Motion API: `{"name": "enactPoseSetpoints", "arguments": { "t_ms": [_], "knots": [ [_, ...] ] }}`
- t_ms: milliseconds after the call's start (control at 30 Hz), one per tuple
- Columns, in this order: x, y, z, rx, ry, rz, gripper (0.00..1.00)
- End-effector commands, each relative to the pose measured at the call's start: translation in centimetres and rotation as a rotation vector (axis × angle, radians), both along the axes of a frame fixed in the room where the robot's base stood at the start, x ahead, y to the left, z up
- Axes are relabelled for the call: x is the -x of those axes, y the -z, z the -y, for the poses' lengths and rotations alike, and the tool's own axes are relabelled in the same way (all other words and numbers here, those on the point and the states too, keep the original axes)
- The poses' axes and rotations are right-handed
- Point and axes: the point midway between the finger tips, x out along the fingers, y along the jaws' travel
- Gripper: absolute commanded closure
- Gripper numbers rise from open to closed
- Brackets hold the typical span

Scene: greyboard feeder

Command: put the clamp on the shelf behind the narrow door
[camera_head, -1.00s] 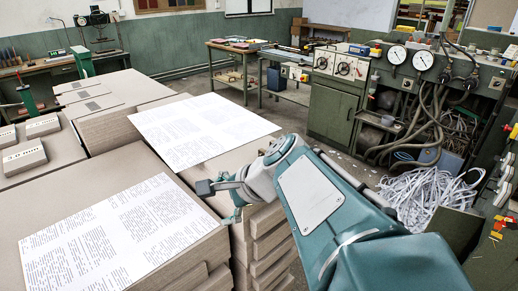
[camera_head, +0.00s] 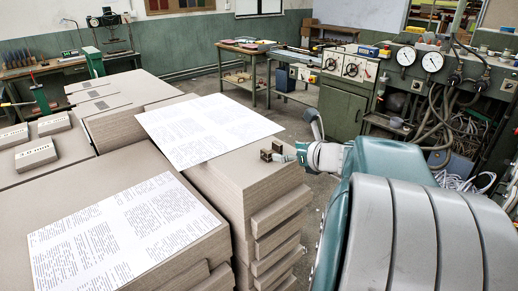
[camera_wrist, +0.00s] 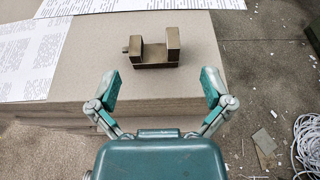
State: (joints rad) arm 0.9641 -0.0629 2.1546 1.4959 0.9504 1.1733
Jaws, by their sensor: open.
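The clamp is a small brown-grey metal block piece with two upright jaws and a short screw end. In the head view my gripper (camera_head: 298,152) is just right of the clamp, partly hidden by my own arm. A green cabinet door (camera_head: 338,113) shows below the gauge panel; I cannot tell whether it is the narrow door. No shelf behind a door is visible.
The greyboard stack (camera_head: 262,190) has a printed sheet (camera_head: 205,128) beside the clamp. Another sheet (camera_head: 125,235) lies nearer on the left. Hoses (camera_head: 440,115) hang below the gauges at right. Bare floor (camera_wrist: 265,60) lies right of the stack, with white strips (camera_wrist: 308,140) on it.

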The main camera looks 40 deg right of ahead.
Motion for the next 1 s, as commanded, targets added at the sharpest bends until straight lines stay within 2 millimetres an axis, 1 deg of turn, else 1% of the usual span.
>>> {"name": "enactPoseSetpoints", "arguments": {
  "t_ms": [133, 300, 400, 500, 700, 767, 800, 867, 900, 1000],
  "knots": [
    [-1.1, 0.4, -0.4, 0.003, -0.003, -0.001, 0.00],
    [-3.6, 1.7, -0.3, 0.002, -0.005, -0.002, 0.00],
    [-4.7, 2.0, -0.2, 0.002, -0.004, -0.001, 0.00],
    [-5.2, 2.2, -0.2, 0.003, -0.002, -0.001, 0.00],
    [-5.2, 2.2, -0.2, 0.004, -0.001, -0.001, 0.00],
    [-5.2, 2.2, -0.2, 0.004, -0.001, -0.001, 0.27],
    [-5.2, 2.2, -0.2, 0.004, -0.001, -0.001, 0.45],
    [-5.2, 2.2, -0.3, 0.004, -0.001, -0.001, 0.71],
    [-5.2, 2.2, -0.3, 0.004, -0.001, -0.001, 0.83],
    [-5.2, 2.1, -0.3, 0.005, -0.002, 0.000, 0.83]
  ]
}}
